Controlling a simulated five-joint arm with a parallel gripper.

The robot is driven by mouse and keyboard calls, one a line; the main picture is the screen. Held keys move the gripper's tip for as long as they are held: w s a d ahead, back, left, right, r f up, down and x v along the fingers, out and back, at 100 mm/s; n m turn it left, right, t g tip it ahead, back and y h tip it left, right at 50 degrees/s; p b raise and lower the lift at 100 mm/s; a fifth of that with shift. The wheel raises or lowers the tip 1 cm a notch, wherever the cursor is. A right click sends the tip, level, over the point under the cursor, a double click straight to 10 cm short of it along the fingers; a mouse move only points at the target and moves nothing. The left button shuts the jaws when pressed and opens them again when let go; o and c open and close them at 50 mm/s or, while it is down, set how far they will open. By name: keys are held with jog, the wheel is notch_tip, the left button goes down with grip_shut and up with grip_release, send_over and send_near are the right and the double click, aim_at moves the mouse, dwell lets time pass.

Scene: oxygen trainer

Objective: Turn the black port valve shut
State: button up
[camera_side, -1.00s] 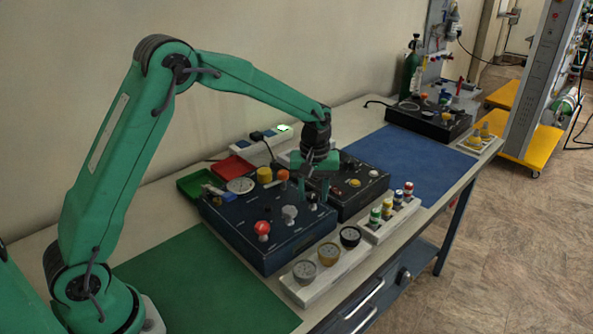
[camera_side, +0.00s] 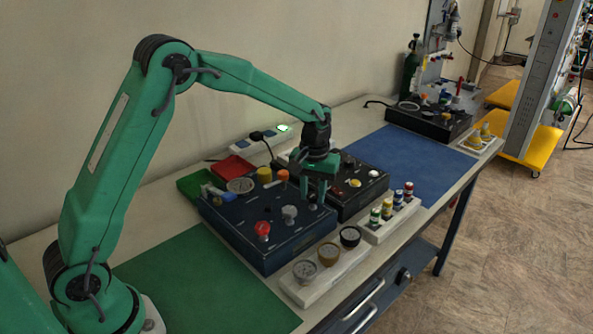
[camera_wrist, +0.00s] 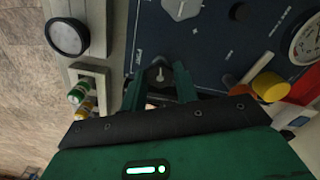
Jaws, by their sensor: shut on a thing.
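The black port valve (camera_wrist: 160,74) is a small dark knob with a greyish top at the panel's edge, beside the printed word PORT, in the wrist view. My gripper (camera_wrist: 159,80) has one finger on each side of it and is shut on it. In the side view my gripper (camera_side: 316,199) reaches down to the right end of the dark blue panel box (camera_side: 275,253). There the fingers and wrist hide the valve, and its exact angle is hard to tell.
A red knob (camera_side: 262,230) and a pale grey knob (camera_side: 289,213) stand on the same box. A gauge strip (camera_side: 310,291) lies in front. Another dark box (camera_side: 352,206) and a bottle rack (camera_side: 381,233) are close on the right. The green mat (camera_side: 205,283) is clear.

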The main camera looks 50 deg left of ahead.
jog(key=m, duration=0.5)
jog(key=shift+a+r+m, duration=0.1)
jog(key=shift+m, duration=0.2)
jog(key=m, duration=0.9)
jog(key=shift+m, duration=0.4)
jog(key=m, duration=0.5)
jog(key=shift+w, duration=0.1)
jog(key=o, duration=1)
jog(key=shift+r, duration=0.1)
